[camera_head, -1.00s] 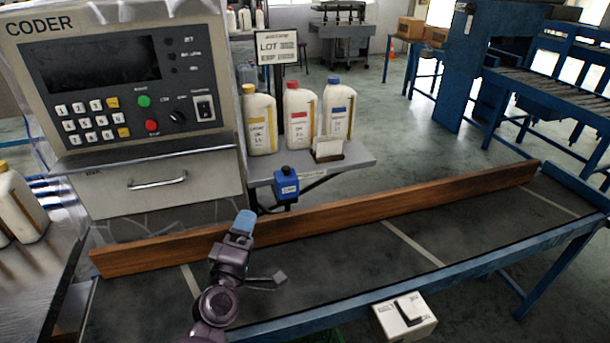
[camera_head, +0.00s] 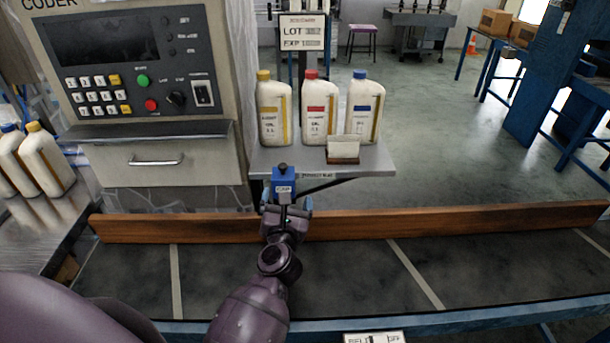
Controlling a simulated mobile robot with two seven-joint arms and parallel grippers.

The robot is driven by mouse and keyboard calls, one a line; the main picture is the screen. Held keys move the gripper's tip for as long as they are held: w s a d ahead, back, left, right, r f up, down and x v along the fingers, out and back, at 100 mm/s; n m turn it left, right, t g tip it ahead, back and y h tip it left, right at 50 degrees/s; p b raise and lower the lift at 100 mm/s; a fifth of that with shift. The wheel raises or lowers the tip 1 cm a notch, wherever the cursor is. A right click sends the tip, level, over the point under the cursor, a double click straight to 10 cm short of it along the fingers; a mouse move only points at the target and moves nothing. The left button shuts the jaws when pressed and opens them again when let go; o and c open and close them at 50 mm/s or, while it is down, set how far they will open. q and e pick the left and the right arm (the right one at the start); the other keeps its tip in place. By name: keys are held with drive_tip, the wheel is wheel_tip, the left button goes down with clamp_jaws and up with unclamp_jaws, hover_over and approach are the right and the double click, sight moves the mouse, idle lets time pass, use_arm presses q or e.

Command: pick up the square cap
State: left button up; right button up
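I cannot make out a square cap for certain in this view. Three white bottles stand on the small grey shelf (camera_head: 377,163), one with a yellow cap (camera_head: 263,75), one with a red cap (camera_head: 311,75) and one with a blue cap (camera_head: 359,74). A small blue box (camera_head: 284,183) with a label hangs at the shelf's front edge. My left gripper (camera_head: 287,205) is just below and in front of this box, pointing away from me. Its blue-tipped fingers look spread apart, with nothing clearly held between them. My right gripper is not in view.
A wooden rail (camera_head: 450,222) runs along the far side of the dark conveyor (camera_head: 350,275). A small holder with a white card (camera_head: 343,148) sits on the shelf. The coder machine (camera_head: 130,95) stands at the left. More bottles (camera_head: 45,160) stand at the far left.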

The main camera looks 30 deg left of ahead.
sight(283, 183)
use_arm(q)
drive_tip(key=w+a+n, duration=0.1)
drive_tip(key=w+a+f+n+g, duration=0.1)
drive_tip(key=w+a+n, duration=0.1)
drive_tip(key=shift+w+n, duration=0.3)
drive_tip(key=shift+y, duration=0.4)
drive_tip(key=shift+x, duration=3.15)
drive_tip(key=shift+s+a+f, duration=0.1)
drive_tip(key=shift+a+f, duration=0.05)
drive_tip(key=shift+f, duration=0.05)
